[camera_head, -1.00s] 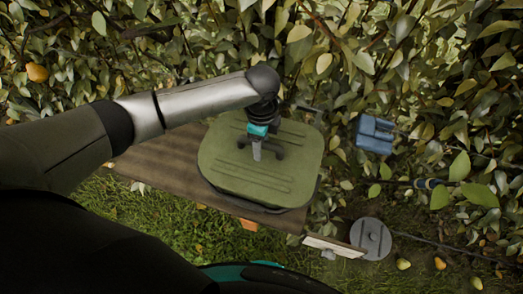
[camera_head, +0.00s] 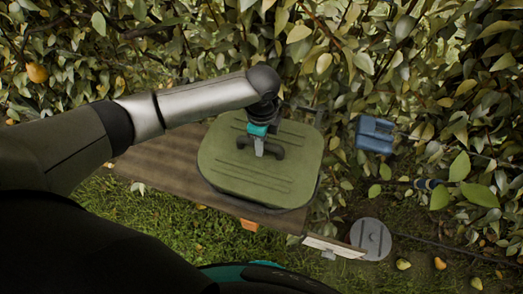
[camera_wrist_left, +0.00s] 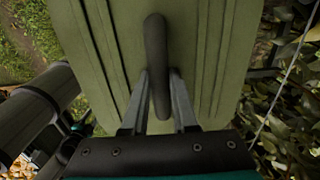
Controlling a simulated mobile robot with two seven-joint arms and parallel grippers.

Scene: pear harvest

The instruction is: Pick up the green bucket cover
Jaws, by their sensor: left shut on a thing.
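The green bucket cover (camera_head: 240,178) is a rounded square lid with raised ridges and a dark bar handle (camera_head: 276,149) on top. It rests at the right end of the wooden table, and what lies beneath it is mostly hidden. My left gripper (camera_head: 259,151) comes down from above onto the handle. In the left wrist view the gripper's fingers (camera_wrist_left: 158,98) stand on both sides of the dark handle (camera_wrist_left: 155,50), shut on it. The cover also fills most of that view (camera_wrist_left: 205,40). My right gripper is not in view.
The brown wooden table (camera_head: 150,167) extends left of the cover. A blue object (camera_head: 374,134) sits by the foliage at right. A grey round disc (camera_head: 371,239) and a few pears (camera_head: 403,264) lie on the ground at lower right. Dense foliage closes off the back.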

